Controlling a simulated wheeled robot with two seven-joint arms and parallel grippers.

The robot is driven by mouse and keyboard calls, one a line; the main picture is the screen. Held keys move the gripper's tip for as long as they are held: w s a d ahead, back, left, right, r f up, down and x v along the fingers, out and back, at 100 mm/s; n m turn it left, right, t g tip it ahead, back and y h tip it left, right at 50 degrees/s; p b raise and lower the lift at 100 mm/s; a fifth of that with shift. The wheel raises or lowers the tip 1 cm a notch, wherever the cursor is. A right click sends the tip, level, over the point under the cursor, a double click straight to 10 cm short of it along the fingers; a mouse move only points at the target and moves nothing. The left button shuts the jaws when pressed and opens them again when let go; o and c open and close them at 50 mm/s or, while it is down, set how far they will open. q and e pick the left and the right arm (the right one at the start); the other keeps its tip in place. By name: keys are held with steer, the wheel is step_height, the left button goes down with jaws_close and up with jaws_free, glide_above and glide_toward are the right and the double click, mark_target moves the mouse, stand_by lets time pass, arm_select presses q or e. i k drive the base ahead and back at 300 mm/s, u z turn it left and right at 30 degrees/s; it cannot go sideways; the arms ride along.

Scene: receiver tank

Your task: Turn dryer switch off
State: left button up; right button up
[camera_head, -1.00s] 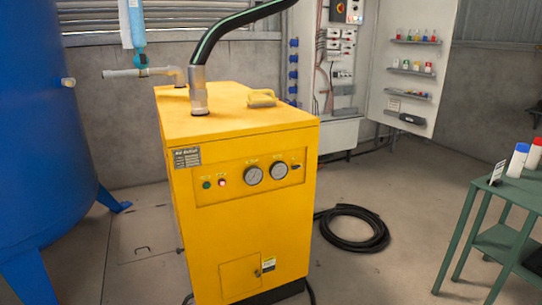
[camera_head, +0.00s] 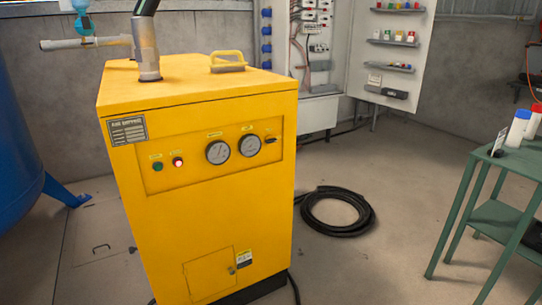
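The yellow air dryer (camera_head: 215,215) stands upright, left of the middle of the head view. Its front panel carries a green button or lamp (camera_head: 157,167), a lit red one (camera_head: 178,162), two round gauges, the left gauge (camera_head: 218,152) and the right gauge (camera_head: 249,145), and a small dark switch (camera_head: 271,140) at the right end. The switch is too small to tell its position. A yellow-handled brush (camera_head: 228,62) lies on the dryer's top. Neither of my grippers is in view.
A blue tank (camera_head: 18,150) stands at the left. A coiled black hose (camera_head: 337,211) lies on the floor right of the dryer. A green table (camera_head: 505,160) with bottles is at the right edge. An open electrical cabinet (camera_head: 317,60) is behind. Floor between dryer and table is mostly clear.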

mark_target(270, 139)
steer(key=u, duration=0.35)
steer(key=i, duration=1.05)
